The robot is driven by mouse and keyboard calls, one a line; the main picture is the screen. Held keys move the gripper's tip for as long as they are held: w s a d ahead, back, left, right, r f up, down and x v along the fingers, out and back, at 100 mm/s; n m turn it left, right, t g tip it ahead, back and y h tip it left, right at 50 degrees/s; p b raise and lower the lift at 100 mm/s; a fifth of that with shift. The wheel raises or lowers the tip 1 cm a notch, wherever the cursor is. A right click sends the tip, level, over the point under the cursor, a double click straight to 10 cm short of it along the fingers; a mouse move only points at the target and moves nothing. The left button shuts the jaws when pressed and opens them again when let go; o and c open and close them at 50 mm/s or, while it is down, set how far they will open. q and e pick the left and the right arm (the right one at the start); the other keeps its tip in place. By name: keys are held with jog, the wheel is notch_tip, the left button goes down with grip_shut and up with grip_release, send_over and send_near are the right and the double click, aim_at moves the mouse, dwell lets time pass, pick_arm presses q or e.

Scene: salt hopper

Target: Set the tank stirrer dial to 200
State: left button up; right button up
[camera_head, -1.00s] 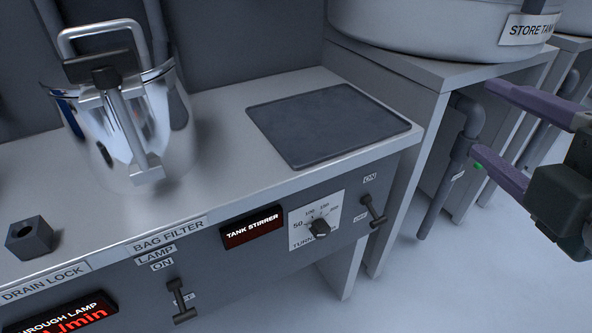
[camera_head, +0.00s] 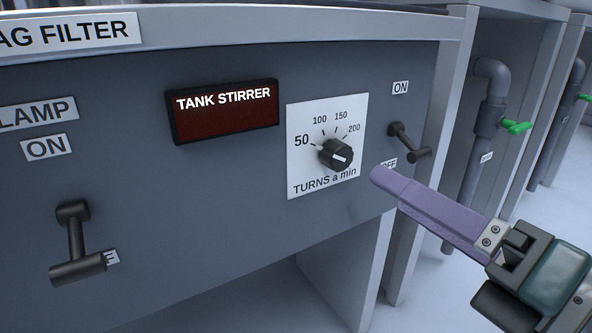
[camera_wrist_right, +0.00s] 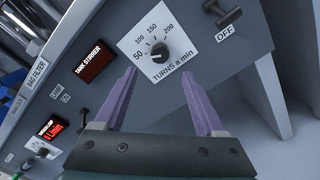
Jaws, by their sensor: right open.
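The tank stirrer dial is a black knob (camera_head: 336,154) on a white scale plate (camera_head: 312,181) marked 50, 100, 150, 200 and "TURNS a min". It carries a small pale mark; I cannot tell for certain which number it points to. The knob also shows in the right wrist view (camera_wrist_right: 160,53). The dark red TANK STIRRER display (camera_head: 223,112) shows no number. My right gripper (camera_head: 380,178) is open, with one purple finger visible right of and below the knob. In the right wrist view both fingers (camera_wrist_right: 159,78) stand apart and empty, short of the knob. My left gripper is out of view.
A black lever switch (camera_head: 408,142) right of the dial points down towards OFF, close to my right finger. Another lever (camera_head: 75,245) is at lower left. A pipe with a green handle (camera_head: 516,127) stands right of the panel.

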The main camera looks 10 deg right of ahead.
aim_at(344, 160)
jog(key=x, duration=0.9)
jog(key=shift+w, duration=0.15)
grip_shut()
dwell(0.4)
